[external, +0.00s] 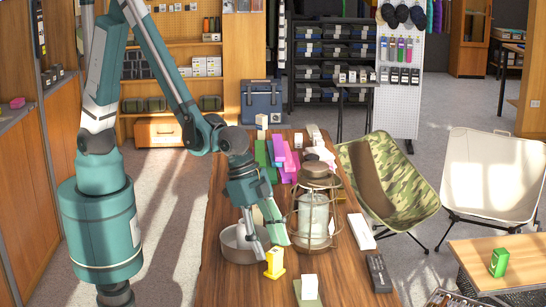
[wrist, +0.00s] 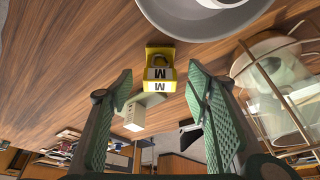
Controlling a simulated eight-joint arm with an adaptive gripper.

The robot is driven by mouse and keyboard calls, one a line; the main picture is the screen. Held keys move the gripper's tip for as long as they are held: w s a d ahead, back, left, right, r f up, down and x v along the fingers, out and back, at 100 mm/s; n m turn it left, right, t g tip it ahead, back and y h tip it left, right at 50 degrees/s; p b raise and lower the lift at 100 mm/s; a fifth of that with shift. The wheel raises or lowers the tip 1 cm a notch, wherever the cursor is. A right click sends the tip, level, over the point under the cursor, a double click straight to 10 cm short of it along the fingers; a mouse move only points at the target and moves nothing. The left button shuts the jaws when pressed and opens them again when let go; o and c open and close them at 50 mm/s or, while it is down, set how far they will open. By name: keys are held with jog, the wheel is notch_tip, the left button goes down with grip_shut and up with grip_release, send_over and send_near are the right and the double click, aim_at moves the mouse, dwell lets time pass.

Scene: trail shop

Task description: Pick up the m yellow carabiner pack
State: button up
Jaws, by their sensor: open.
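The yellow carabiner pack (external: 274,264) stands upright on the wooden table near its front, just below my gripper (external: 272,246). In the wrist view the yellow pack (wrist: 160,62) shows a dark carabiner and a white label with a black M. My gripper (wrist: 160,74) is open and empty, with one green finger on each side of the pack's line. The pack appears centred between the fingertips, a little beyond them. I cannot tell the exact gap.
A round grey pan (external: 239,244) sits close left of the pack. A caged lantern (external: 314,215) stands close right. A pale-labelled item (external: 308,291) and a dark box (external: 378,272) lie nearer the front edge. Pink and purple boxes (external: 283,157) crowd the back. A green pack (external: 499,262) is on another table.

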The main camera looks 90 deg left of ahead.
aim_at(279, 271)
jog(key=shift+f, duration=0.1)
jog(key=shift+b+x, duration=0.65)
jog(key=shift+x, duration=1.85)
jog(key=c, duration=1.1)
jog(key=shift+r+p, duration=1)
jog(key=shift+r, duration=4)
